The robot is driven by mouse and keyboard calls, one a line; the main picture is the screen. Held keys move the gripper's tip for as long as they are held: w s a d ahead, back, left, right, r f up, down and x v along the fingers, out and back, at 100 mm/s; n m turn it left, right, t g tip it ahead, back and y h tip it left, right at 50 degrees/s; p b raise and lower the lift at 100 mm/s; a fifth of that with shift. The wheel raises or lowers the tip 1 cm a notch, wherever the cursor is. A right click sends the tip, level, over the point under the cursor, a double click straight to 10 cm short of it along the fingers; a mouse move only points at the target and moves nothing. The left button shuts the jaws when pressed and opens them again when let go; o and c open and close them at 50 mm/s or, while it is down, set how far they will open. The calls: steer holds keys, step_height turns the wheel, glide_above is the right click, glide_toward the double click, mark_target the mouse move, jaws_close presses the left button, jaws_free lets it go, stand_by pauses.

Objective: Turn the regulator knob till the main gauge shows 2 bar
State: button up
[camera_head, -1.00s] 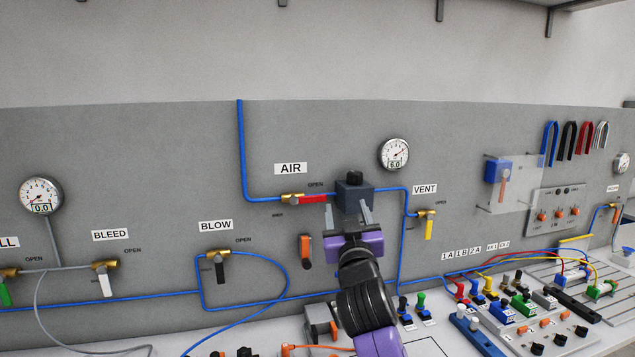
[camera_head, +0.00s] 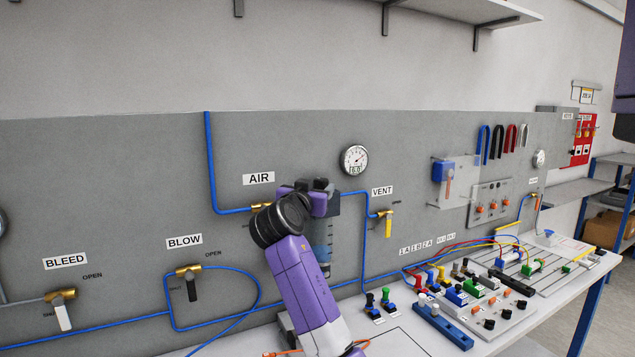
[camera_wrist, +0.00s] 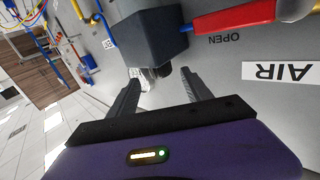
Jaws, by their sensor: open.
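The regulator is a dark block (camera_head: 333,204) on the grey panel, with its black knob (camera_head: 320,184) on top, partly hidden by my wrist. In the wrist view, which is upside down, the regulator block (camera_wrist: 150,36) is at upper middle and its dark knob (camera_wrist: 164,70) shows just below it. My gripper (camera_wrist: 160,78) is open, its two fingers apart on either side of the knob area; contact cannot be told.
The AIR valve (camera_head: 260,208) with a red handle (camera_wrist: 234,18) is left of the regulator. The VENT valve (camera_head: 388,214) with a yellow handle is right. Blue tubing (camera_head: 211,160) runs along the panel. The bench below holds several coloured fittings.

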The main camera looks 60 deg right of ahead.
mark_target(320, 184)
steer(key=shift+p+x, duration=0.5)
steer(key=shift+x, duration=1.7)
steer(key=shift+c, duration=0.2)
jaws_close()
steer(key=shift+n+t, duration=0.3)
